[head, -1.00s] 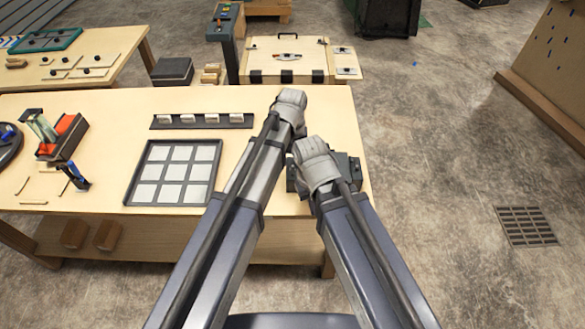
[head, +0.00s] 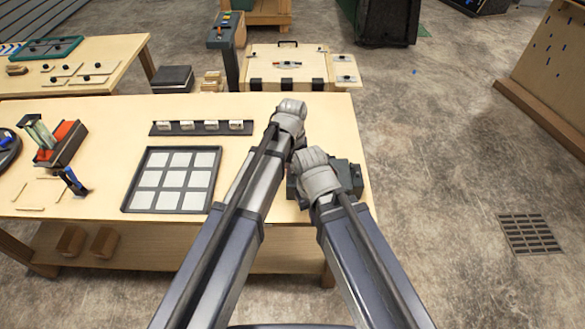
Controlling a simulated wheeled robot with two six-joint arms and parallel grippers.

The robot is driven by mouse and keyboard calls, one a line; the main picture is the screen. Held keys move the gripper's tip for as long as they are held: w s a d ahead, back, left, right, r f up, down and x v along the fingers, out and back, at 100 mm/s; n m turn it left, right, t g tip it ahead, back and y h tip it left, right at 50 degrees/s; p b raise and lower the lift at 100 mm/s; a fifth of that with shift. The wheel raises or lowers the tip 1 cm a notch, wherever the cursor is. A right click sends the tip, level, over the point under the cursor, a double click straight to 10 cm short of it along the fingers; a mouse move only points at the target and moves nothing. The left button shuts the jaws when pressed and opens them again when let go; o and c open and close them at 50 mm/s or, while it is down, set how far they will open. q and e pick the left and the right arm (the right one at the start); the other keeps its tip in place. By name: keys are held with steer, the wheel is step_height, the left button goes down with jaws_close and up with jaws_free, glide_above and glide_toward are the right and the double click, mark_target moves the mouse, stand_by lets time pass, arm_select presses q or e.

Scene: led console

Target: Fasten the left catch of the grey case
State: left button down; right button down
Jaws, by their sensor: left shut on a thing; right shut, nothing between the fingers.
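The grey case (head: 349,175) is a dark grey box at the right end of the near table. Its right part shows, but my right gripper and arm cover much of it, and I cannot make out its left catch. My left gripper (head: 291,109) is a light grey hand at the table's far edge in the picture, up and left of the case. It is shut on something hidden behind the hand. My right gripper (head: 313,168) is shut and empty, in front of or over the case's left part. Whether it touches the case cannot be told.
A black tray of pale squares (head: 127,200) and a dark strip with several white blocks (head: 160,129) lie left of my arms. A wooden case (head: 315,62) stands beyond the table. Open floor (head: 430,180) lies to the right.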

arm_select(q)
steer(key=shift+n, duration=0.3)
steer(key=n, duration=0.3)
steer(key=shift+n, duration=0.3)
steer(key=n, duration=0.4)
steer(key=shift+n, duration=0.3)
steer(key=n, duration=0.4)
steer(key=shift+n, duration=2.5)
steer(key=c, duration=0.9)
jaws_free()
steer(key=shift+o, duration=0.2)
